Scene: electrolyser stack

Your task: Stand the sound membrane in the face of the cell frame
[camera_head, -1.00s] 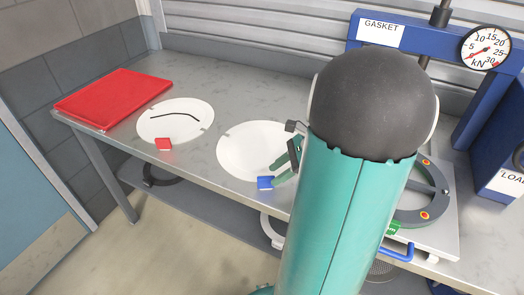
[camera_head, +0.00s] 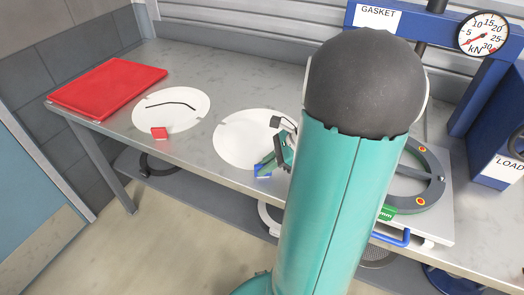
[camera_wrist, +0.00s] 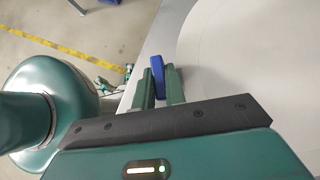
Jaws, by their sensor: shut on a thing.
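The plain white membrane (camera_head: 235,137) with a blue tab (camera_head: 261,170) lies flat on the bench, left of my arm. My gripper (camera_head: 268,167) is at its front edge, shut on the blue tab. In the wrist view my gripper's two green fingers (camera_wrist: 160,86) stand either side of the blue tab (camera_wrist: 158,80), with the white membrane (camera_wrist: 250,60) to the right. A second white disc (camera_head: 185,118) has a black crack-like line and a red tab (camera_head: 159,133). The grey ring-shaped cell frame (camera_head: 432,188) is at right, partly hidden by my arm.
A red flat tray (camera_head: 108,88) lies at the bench's left end. A blue press with a GASKET label (camera_head: 377,15) and a dial gauge (camera_head: 482,34) stands behind the frame. A blue handle (camera_head: 390,237) and green tag (camera_head: 387,214) are at the frame's front.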

